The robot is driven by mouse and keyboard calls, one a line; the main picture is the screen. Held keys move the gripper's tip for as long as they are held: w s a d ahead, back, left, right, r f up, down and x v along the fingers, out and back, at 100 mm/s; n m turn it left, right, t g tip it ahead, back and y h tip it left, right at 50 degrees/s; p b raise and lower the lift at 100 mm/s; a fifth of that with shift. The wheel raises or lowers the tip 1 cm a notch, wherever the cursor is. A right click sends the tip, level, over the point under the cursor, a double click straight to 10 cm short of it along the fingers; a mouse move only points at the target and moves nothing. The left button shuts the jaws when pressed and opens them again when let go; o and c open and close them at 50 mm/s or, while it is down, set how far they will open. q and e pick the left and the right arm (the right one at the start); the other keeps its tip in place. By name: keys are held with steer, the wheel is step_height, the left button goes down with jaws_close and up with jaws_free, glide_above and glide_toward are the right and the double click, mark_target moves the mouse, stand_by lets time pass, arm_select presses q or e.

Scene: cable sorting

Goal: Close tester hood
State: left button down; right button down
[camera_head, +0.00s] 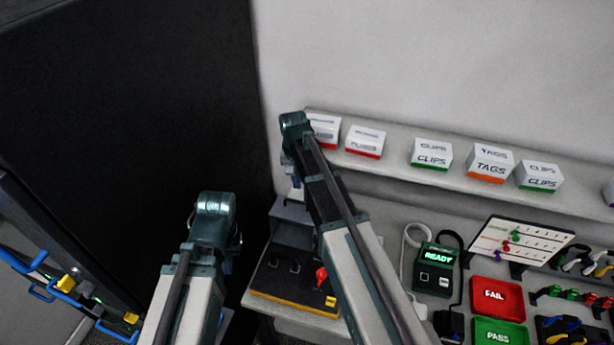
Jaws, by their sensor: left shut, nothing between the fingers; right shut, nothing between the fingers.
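The tester (276,271) is a dark box with a yellow front edge and a red knob (321,275), low on the bench at the left end. A grey raised part (289,214) stands at its back; I take it for the hood, and it looks raised, but my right arm covers much of it. My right arm crosses in front of the tester, its bent joint high above it. My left arm is to the left of the tester. Both grippers are hidden behind my own arm links, so I cannot see whether either touches the hood.
A tall black panel (120,110) stands on the left. A shelf (395,165) with labelled boxes runs along the wall. Right of my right arm are a READY display (436,270), red FAIL tray (519,312), green PASS tray (484,336), a tilted board (520,241) and cables.

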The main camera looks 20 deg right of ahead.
arm_select(q)
steer(key=shift+d+r, duration=0.15)
steer(key=shift+r, duration=0.45)
arm_select(e)
steer(key=shift+w+d+r+m, duration=0.3)
steer(key=shift+w+d+r, duration=0.3)
steer(key=shift+w+d, duration=0.2)
arm_select(q)
steer(key=shift+f, duration=0.1)
arm_select(e)
steer(key=shift+f, duration=0.1)
